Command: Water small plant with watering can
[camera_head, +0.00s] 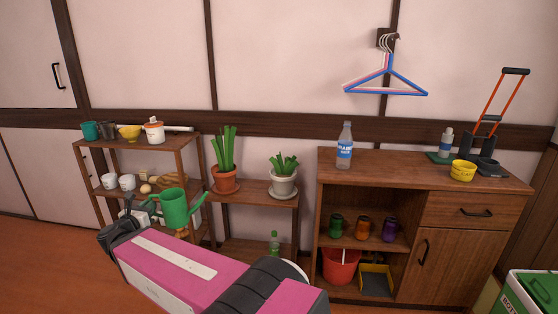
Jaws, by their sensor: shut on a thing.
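The green watering can (175,208) is in front of the left shelf, its spout pointing up and right. My gripper (146,212) is at the can's left side, shut on it. It is largely hidden behind my pink and black arm. The small plant (284,166) has short green leaves and stands in a white pot (283,185) on a saucer on the low middle shelf. The can is left of this plant and apart from it. A taller plant (224,150) in a terracotta pot stands between them.
Hangers (386,78) hang above.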

